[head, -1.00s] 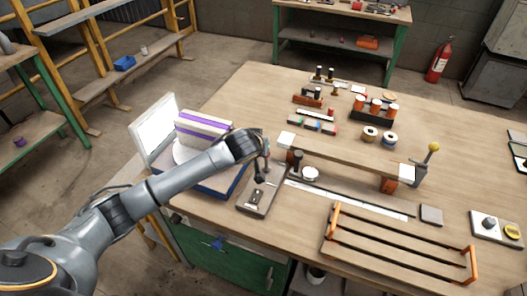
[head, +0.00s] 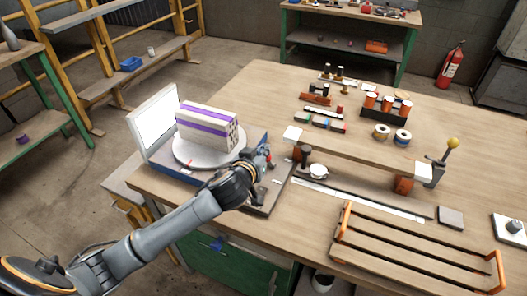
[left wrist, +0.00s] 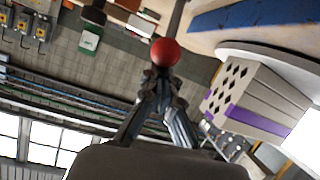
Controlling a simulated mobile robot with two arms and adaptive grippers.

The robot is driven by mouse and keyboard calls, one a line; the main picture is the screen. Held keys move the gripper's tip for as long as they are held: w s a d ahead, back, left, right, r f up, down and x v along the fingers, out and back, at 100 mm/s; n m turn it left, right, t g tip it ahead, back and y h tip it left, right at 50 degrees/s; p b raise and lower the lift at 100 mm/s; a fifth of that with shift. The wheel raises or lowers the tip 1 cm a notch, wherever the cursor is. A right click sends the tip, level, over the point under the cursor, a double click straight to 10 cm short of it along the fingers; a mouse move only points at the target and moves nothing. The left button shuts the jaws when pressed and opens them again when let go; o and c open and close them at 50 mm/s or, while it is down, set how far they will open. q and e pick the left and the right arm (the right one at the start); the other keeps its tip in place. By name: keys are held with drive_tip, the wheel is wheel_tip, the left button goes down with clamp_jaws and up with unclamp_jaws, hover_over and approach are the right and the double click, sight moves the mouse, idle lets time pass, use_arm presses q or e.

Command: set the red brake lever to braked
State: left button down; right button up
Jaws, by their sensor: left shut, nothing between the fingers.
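The red ball knob (left wrist: 165,52) of the lever shows in the left wrist view, right at my left fingertips, with its thin rod (left wrist: 176,18) running to the top edge. My left gripper (left wrist: 160,78) is shut and empty, its fingers together behind the knob; I cannot tell whether they touch it. In the head view my left gripper (head: 265,147) is beside the right side of the round turntable (head: 183,158), pointing away from me. The lever's base and its set position cannot be made out. My right gripper is not in view.
A hollow brick with purple stripes (head: 205,126) lies on the turntable, close to my left gripper; it also shows in the left wrist view (left wrist: 240,100). A raised plank (head: 350,157) and slatted rack (head: 410,250) lie to the right.

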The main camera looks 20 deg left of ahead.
use_arm(q)
drive_tip(key=shift+f, duration=0.1)
drive_tip(key=r+p, duration=0.1)
drive_tip(key=w+r+p, duration=0.1)
drive_tip(key=w+r, duration=0.1)
drive_tip(key=shift+a+r+p, duration=0.15)
drive_tip(key=shift+a+p, duration=0.1)
drive_tip(key=shift+p, duration=0.15)
drive_tip(key=b+v, duration=0.1)
drive_tip(key=v, duration=0.8)
drive_tip(key=shift+r, duration=0.35)
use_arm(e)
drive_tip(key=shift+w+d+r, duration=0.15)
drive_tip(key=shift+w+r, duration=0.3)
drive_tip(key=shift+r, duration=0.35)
use_arm(q)
drive_tip(key=shift+s, duration=0.1)
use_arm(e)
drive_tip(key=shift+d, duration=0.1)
